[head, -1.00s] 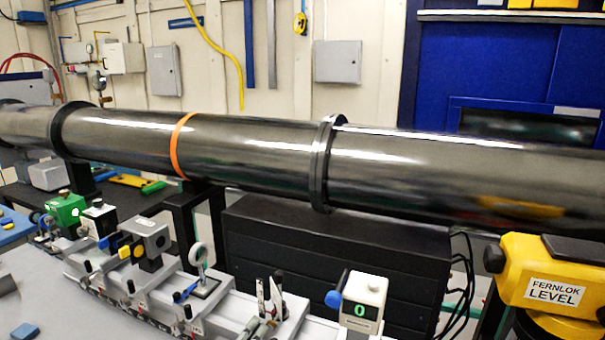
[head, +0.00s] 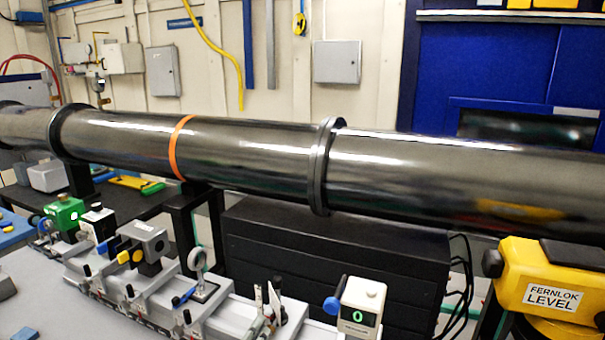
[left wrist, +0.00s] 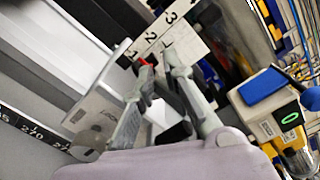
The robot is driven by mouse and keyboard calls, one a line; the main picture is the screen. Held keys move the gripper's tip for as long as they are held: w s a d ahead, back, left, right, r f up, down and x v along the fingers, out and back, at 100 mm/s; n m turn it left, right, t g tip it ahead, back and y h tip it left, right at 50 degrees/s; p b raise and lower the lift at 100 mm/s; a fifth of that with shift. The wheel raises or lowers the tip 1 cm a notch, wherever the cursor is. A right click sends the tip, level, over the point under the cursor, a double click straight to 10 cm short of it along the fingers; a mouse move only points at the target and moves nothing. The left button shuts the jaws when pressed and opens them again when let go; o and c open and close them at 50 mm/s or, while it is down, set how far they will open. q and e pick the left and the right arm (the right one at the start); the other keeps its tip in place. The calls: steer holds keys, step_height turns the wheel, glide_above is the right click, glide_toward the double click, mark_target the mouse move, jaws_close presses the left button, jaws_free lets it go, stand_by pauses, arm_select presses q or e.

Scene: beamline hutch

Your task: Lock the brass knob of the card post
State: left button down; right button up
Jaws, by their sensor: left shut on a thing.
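My left gripper (head: 267,312) is low in the middle of the head view, at a post on the grey rail. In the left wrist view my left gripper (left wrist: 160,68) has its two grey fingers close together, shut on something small. A white card (left wrist: 166,36) with black numbers stands just beyond the fingertips, and a small red spot shows beside them. The brass knob is not clearly seen; the fingers hide the place where they grip. My right gripper is not in view.
The rail (head: 107,282) carries several carriers. A white readout box (head: 361,304) with a blue knob stands right of the gripper. A yellow level (head: 550,282) is at far right. A long dark pipe (head: 250,148) crosses behind, above the rail.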

arm_select(q)
steer(key=shift+r, duration=0.25)
steer(key=p+v, duration=0.1)
steer(key=v, duration=0.5)
steer(key=shift+w+a, duration=0.1)
steer(key=shift+a, duration=0.05)
stand_by(0.3)
steer(key=w, duration=0.1)
steer(key=w+f, duration=0.1)
steer(key=w, duration=0.1)
steer(key=w+d, duration=0.1)
steer(key=w, duration=0.1)
steer(key=shift+w+f, duration=0.25)
stand_by(0.4)
steer(key=shift+d+r, duration=0.1)
steer(key=shift+r, duration=0.05)
